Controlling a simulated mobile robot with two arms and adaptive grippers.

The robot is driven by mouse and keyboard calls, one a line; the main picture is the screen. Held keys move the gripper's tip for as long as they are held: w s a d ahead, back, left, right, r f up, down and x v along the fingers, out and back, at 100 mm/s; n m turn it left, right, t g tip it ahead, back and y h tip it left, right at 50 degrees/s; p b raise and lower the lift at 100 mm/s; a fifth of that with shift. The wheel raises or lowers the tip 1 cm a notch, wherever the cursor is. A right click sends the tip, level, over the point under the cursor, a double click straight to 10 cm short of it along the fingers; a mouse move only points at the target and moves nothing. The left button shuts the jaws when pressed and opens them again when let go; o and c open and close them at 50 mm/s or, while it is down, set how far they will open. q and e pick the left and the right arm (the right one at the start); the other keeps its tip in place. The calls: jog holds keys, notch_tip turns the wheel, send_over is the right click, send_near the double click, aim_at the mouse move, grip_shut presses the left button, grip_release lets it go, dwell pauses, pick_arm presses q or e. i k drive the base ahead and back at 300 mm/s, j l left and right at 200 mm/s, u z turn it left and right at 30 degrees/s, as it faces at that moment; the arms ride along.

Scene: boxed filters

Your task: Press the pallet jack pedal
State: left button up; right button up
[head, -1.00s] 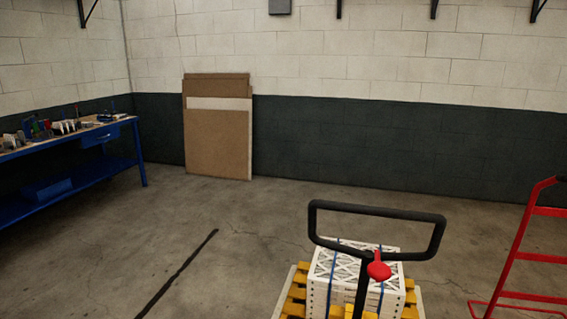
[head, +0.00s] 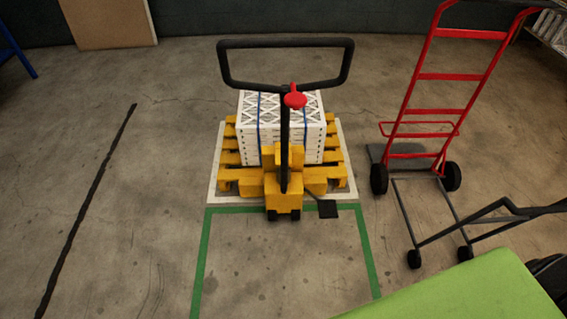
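A yellow pallet jack (head: 284,201) stands ahead of me in the head view, with a black loop handle (head: 285,43) on an upright black shaft. A red lever (head: 294,97) sits on the handle's lower bar. A flat black pedal (head: 327,209) sticks out low on the right side of the jack's base. White boxed filters with blue straps (head: 308,140) rest on the yellow forks or pallet behind the shaft. Neither of my grippers is in view.
A green-taped outline (head: 203,260) lies on the floor in front of the jack, with bare floor inside. A red hand truck (head: 444,77) stands to the right. A green surface (head: 470,292) fills the bottom right. Open floor lies left, crossed by a black strip (head: 84,208).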

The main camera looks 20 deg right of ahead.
aim_at(327, 208)
jog(key=z, duration=1)
